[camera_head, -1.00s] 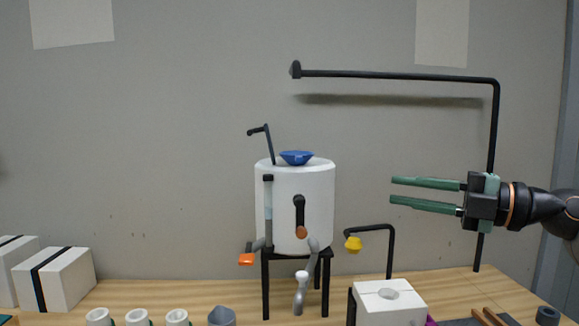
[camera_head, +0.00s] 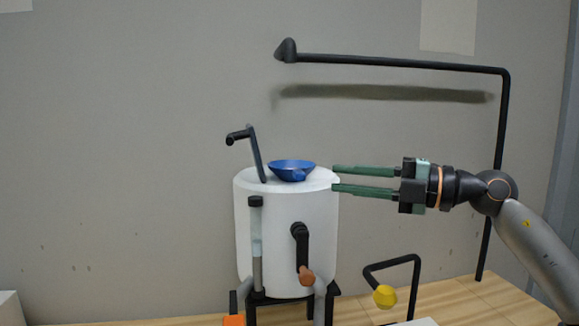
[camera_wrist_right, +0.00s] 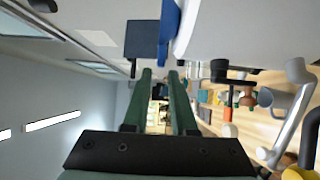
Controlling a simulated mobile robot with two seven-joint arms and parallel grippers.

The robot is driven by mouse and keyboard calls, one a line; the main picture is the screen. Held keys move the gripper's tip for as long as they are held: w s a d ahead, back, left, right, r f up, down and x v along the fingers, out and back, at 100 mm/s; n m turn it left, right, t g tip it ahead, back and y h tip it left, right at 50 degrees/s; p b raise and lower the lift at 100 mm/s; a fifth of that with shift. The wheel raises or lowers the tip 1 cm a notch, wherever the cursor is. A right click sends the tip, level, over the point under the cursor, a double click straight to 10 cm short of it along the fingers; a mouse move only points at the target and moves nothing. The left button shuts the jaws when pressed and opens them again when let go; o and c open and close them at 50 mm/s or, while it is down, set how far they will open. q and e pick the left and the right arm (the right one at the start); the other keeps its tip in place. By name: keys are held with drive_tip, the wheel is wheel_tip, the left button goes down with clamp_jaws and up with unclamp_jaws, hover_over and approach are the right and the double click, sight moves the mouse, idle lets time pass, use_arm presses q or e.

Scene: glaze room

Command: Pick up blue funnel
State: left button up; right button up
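The blue funnel (camera_head: 291,170) sits on top of the white cylindrical tank (camera_head: 285,235) in the head view. In the right wrist view a blue shape, the funnel (camera_wrist_right: 168,32), shows at the top, beside the white tank (camera_wrist_right: 240,30). My right gripper (camera_head: 333,179) comes in from the right, with its two green fingers apart and nothing between them. Its fingertips are to the right of the funnel, near the tank's top right edge, and apart from the funnel. The fingers also show open in the right wrist view (camera_wrist_right: 160,78). My left gripper is not in view.
A black crank handle (camera_head: 252,152) rises at the tank's left top. A long black pipe (camera_head: 400,62) runs above. A bent black pipe with a yellow end (camera_head: 385,296) stands at lower right on the wooden table (camera_head: 480,300). The space above the funnel is clear.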

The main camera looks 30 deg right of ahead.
sight(305, 175)
drive_tip(key=p+x, duration=0.1)
drive_tip(key=x, duration=0.2)
drive_tip(key=shift+w+a+r, duration=0.15)
drive_tip(key=shift+w+a, duration=0.1)
drive_tip(key=p+x, duration=0.2)
drive_tip(key=x, duration=0.2)
drive_tip(key=shift+w, duration=0.3)
drive_tip(key=shift+w+a, duration=0.4)
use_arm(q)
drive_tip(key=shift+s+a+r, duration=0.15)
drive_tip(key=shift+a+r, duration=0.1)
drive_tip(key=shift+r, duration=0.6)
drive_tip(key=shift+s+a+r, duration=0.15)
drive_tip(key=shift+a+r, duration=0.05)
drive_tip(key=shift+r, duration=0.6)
use_arm(e)
drive_tip(key=shift+f, duration=0.25)
clamp_jaws()
